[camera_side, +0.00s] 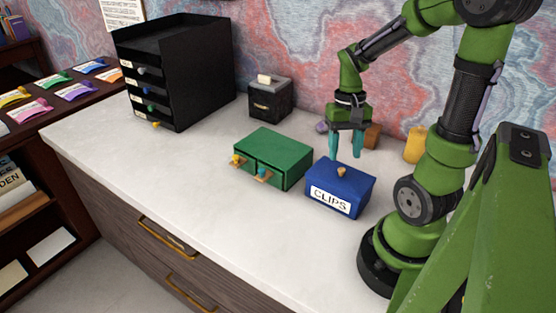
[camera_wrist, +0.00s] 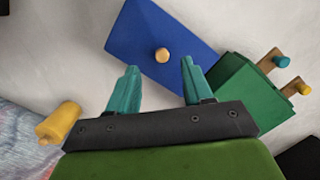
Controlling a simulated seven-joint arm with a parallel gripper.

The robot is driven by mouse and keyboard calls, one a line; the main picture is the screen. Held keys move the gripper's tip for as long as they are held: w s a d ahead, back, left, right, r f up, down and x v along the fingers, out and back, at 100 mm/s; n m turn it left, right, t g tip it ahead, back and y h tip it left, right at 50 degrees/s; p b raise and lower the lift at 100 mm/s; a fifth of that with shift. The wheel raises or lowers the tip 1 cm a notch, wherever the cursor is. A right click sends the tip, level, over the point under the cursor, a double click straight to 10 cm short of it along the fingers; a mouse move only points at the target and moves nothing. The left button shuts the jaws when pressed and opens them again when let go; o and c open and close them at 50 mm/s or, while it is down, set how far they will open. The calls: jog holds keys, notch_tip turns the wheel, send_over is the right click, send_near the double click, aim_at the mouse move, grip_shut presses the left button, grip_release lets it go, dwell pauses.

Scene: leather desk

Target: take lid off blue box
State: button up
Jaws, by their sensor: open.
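The blue box (camera_side: 339,191) stands on the desk with a white label reading CLIPS on its front. Its blue lid (camera_side: 347,177) is on top, with a small round wooden knob (camera_side: 341,171) in the middle. In the wrist view the lid (camera_wrist: 145,35) and its knob (camera_wrist: 162,55) lie just beyond the fingertips. My gripper (camera_side: 346,155) is above the back part of the box, fingers pointing down, apart and empty. In the wrist view my gripper (camera_wrist: 160,68) shows its two teal fingers spread, with the knob between and slightly ahead of them.
A green two-drawer box (camera_side: 273,157) stands close to the left of the blue box. Behind are a small black box (camera_side: 270,98), a brown block (camera_side: 372,136) and a yellow cylinder (camera_side: 415,145). A black drawer tower (camera_side: 175,75) stands far left. The front desk surface is clear.

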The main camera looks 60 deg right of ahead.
aim_at(342, 169)
jog(key=f, duration=0.4)
jog(key=shift+s+a+f, duration=0.1)
jog(key=shift+a+f, duration=0.15)
jog(key=shift+a, duration=0.1)
grip_shut()
